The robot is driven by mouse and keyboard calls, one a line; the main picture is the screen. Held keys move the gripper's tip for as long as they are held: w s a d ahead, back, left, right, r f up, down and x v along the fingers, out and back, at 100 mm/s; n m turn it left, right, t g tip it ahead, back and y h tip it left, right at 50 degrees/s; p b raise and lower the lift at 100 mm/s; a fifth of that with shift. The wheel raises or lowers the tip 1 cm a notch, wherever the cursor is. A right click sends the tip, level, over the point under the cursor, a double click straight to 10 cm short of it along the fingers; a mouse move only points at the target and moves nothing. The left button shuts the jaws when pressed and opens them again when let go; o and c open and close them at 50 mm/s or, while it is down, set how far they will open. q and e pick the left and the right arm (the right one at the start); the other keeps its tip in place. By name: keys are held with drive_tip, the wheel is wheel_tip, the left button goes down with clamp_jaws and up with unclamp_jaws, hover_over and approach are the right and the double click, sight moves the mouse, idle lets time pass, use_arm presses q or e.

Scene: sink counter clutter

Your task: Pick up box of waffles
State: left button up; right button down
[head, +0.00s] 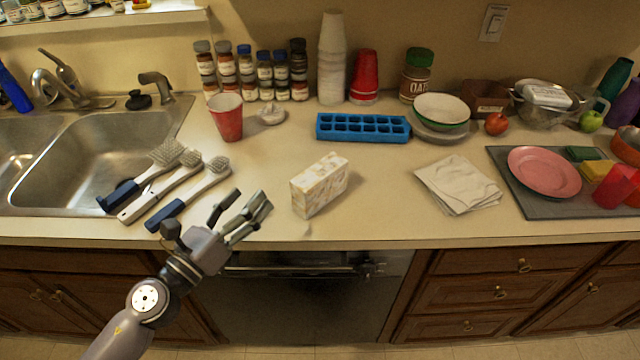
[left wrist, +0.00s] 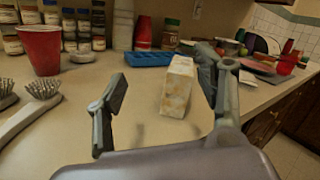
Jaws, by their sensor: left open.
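The box of waffles (head: 320,185), a pale carton with a yellowish pattern, rests on the counter near its front edge, left of the folded cloth. My left gripper (head: 242,212) is open and empty, just to the left of the box and apart from it. In the left wrist view the box (left wrist: 177,86) stands ahead, between the open fingers (left wrist: 163,98) and nearer the right one. My right gripper is in neither view.
Several brushes (head: 188,190) lie left of my left gripper, beside the sink (head: 90,165). A red cup (head: 227,118) and a blue ice tray (head: 362,128) stand behind. A folded cloth (head: 458,184) lies right. Bare counter surrounds the box.

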use_arm(q)
wheel_tip(320, 180, down, 2)
drive_tip(key=d+m+g+h, duration=0.2)
drive_tip(key=m+g, duration=0.1)
drive_tip(key=m, duration=0.3)
drive_tip(key=p, duration=0.4)
approach(320, 170)
drive_tip(key=shift+m, duration=0.4)
drive_tip(key=x, duration=0.4)
drive_tip(key=shift+s+d, duration=0.1)
drive_tip(key=shift+d, duration=0.05)
drive_tip(key=shift+p+x, duration=0.4)
drive_tip(key=shift+x, duration=2.65)
drive_tip(key=shift+f, duration=0.15)
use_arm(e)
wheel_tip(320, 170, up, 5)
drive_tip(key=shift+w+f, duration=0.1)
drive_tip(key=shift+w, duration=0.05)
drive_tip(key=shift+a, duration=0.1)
use_arm(q)
drive_tip(key=c, duration=1.1)
clamp_jaws()
